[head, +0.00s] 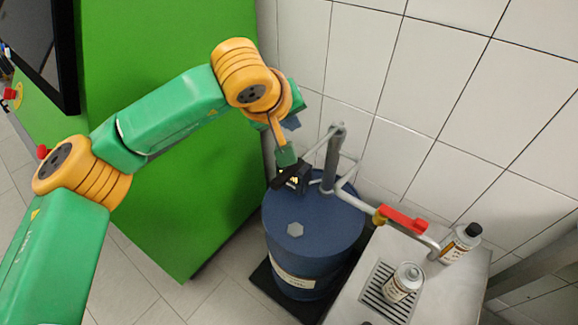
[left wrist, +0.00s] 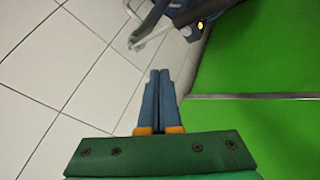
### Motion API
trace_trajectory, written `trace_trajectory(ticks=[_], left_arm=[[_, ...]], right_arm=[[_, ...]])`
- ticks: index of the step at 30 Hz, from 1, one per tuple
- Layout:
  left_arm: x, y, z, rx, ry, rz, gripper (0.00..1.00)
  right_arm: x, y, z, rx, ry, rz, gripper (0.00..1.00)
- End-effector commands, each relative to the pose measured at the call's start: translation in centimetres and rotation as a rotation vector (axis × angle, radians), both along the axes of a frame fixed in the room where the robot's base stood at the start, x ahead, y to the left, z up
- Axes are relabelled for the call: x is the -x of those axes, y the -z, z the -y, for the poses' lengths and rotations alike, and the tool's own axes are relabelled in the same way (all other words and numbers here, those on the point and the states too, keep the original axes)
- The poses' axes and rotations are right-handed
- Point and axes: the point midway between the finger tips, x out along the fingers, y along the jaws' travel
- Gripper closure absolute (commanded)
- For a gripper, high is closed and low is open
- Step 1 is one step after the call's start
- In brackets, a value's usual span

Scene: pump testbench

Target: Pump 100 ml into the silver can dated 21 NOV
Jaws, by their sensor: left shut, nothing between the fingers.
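My left gripper (head: 292,123) is shut and empty, in front of the wall tiles near the pump. Its two blue-grey fingers (left wrist: 158,100) lie together in the left wrist view. The grey pump (head: 333,160) stands on a blue drum (head: 318,222); a small black unit with a yellow spot (head: 293,178) sits beside its column. A pipe runs right from the pump, with a red valve lever (head: 403,219) lying roughly along it. A silver can (head: 405,281) stands on the drip grate near the spout. A second can (head: 459,243) with a black cap stands behind it. Dates are unreadable.
The metal bench (head: 455,285) carries the drip grate (head: 376,284). A large green cabinet (head: 165,180) stands left of the drum, with a dark screen (head: 38,45) at the upper left. The tiled wall (head: 430,80) closes the back. Floor shows between cabinet and drum.

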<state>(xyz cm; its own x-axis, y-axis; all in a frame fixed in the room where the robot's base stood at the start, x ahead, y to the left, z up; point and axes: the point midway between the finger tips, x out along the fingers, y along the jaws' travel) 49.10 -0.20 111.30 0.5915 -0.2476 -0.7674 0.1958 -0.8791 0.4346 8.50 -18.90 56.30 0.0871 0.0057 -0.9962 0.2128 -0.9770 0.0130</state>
Motion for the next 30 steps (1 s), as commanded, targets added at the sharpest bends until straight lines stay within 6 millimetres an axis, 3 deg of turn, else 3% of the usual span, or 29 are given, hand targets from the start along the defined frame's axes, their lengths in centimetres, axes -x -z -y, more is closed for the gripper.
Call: trace_trajectory(ticks=[8, 21, 30], left_arm=[[0.1, 1.9, -0.1, 0.003, -0.001, -0.003, 1.0], [0.7, 8.3, -0.4, 0.004, 0.0, -0.002, 1.0], [0.8, 8.8, -0.5, 0.004, 0.0, -0.003, 1.0]], right_arm=[[0.0, 1.5, 0.0, 0.0, 0.0, 0.001, 0.0], [-0.1, 7.1, 0.0, 0.0, 0.0, 0.002, 0.0], [-0.1, 7.7, 0.0, -0.001, 0.0, 0.003, 0.0]])
